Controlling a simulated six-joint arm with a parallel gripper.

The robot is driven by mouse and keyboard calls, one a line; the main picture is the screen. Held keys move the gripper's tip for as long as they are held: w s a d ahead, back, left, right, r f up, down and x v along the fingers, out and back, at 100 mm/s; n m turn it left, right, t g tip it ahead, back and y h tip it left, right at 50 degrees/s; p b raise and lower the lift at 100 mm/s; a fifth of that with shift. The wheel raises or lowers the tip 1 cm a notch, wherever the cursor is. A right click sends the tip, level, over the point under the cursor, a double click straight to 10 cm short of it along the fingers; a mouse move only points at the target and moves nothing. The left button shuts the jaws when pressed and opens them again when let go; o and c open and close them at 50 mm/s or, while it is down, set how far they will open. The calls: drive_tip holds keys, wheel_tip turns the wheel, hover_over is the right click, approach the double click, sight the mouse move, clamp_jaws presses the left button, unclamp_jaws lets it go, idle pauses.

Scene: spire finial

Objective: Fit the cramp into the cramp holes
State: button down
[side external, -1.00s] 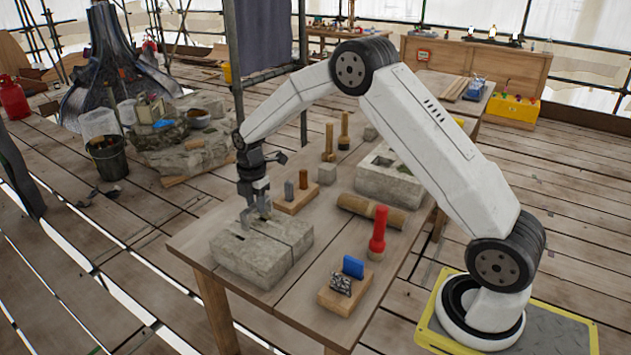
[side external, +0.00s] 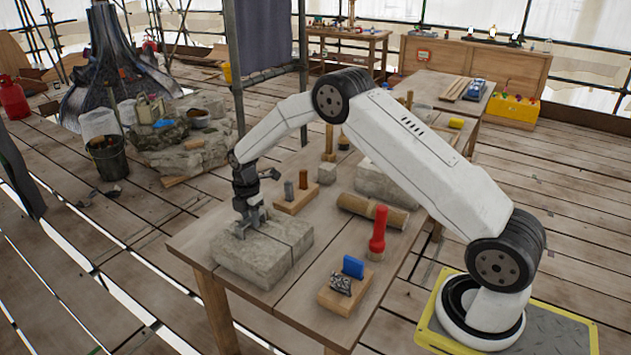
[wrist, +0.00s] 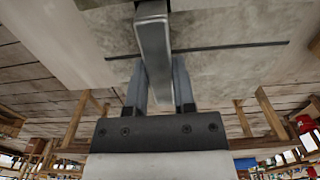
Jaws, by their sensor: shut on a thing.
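The grey metal cramp (wrist: 153,45) is a flat bar held between my gripper's two fingers (wrist: 158,78) in the wrist view. It runs lengthwise away from the gripper and crosses the dark joint line between the stone blocks (wrist: 225,30). In the side view my gripper (side external: 249,222) is shut low over the top of the stone blocks (side external: 255,272), at the front left of the table. The cramp is too small there to make out clearly. The cramp holes are hidden, and I cannot tell whether the cramp's ends are in them.
A large stone (side external: 385,182) sits behind.

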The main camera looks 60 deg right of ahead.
drive_tip(key=shift+f, duration=0.3)
drive_tip(key=shift+f, duration=0.15)
drive_tip(key=shift+c, duration=2.2)
unclamp_jaws()
wheel_tip(320, 180, up, 12)
drive_tip(key=shift+r, duration=0.2)
drive_tip(key=s+a+m+t, duration=0.1)
drive_tip(key=s+a+m, duration=0.3)
drive_tip(key=s+m, duration=0.5)
drive_tip(key=s+a+f+m+t, duration=0.1)
drive_tip(key=s+a+m, duration=0.3)
drive_tip(key=s+m, duration=0.5)
drive_tip(key=s, duration=0.9)
drive_tip(key=shift+s+t, duration=0.2)
drive_tip(key=shift+t, duration=0.1)
